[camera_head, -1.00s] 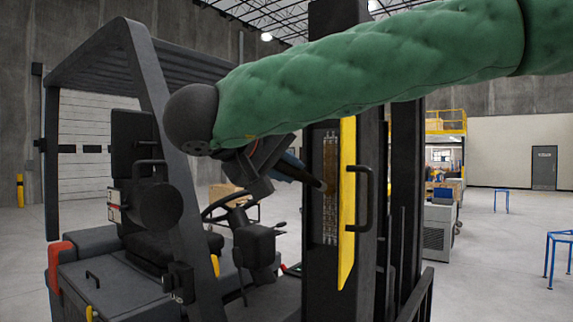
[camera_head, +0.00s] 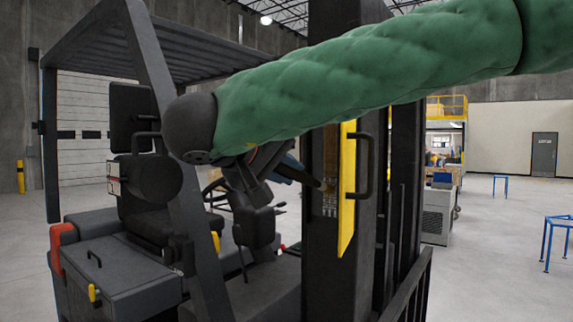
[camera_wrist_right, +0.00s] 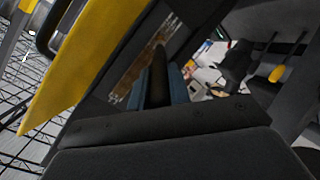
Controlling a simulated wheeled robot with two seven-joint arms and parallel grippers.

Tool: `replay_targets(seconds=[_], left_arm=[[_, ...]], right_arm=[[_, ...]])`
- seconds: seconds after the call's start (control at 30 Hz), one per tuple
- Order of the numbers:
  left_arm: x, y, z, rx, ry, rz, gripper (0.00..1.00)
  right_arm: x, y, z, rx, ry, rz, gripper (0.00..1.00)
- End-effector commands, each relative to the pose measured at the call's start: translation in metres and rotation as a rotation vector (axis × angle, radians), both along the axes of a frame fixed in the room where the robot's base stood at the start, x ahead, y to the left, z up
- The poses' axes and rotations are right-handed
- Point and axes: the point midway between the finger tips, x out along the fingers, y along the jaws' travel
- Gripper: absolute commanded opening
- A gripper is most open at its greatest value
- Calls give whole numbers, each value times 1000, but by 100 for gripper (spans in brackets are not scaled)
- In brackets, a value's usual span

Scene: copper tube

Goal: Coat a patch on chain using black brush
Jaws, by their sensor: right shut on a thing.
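The chain (camera_head: 329,203) runs vertically on the dark forklift mast, beside a yellow strip. Its upper part is brown, its lower end grey; my green-sleeved right arm hides its top. In the wrist view the chain (camera_wrist_right: 134,80) shows brown and silver behind the brush. My right gripper (camera_head: 283,167) is shut on the black brush (camera_head: 309,180), which points right, its tip at or very near the chain; contact is unclear. In the wrist view the brush (camera_wrist_right: 158,75) stands between the bluish fingers of the gripper (camera_wrist_right: 160,92). My left gripper is out of view.
The yellow strip (camera_head: 347,190) and a black handle (camera_head: 365,165) stand just right of the chain. The forklift seat (camera_head: 150,215) and a roof pillar (camera_head: 165,150) are left of the gripper. Blue stands (camera_head: 556,240) are far right on open floor.

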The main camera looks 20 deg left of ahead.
Motion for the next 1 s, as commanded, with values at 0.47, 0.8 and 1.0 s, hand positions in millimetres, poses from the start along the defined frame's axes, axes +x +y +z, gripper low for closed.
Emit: replay_targets(seconds=[0.47, 0.8, 1.0], left_arm=[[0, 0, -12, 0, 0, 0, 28], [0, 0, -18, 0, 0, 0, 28], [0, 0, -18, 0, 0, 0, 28]], right_arm=[[1, 0, -24, 0, 0, 0, 0], [1, 0, -39, 0, 0, 0, 0], [1, 0, -38, 0, 0, 0, 0]])
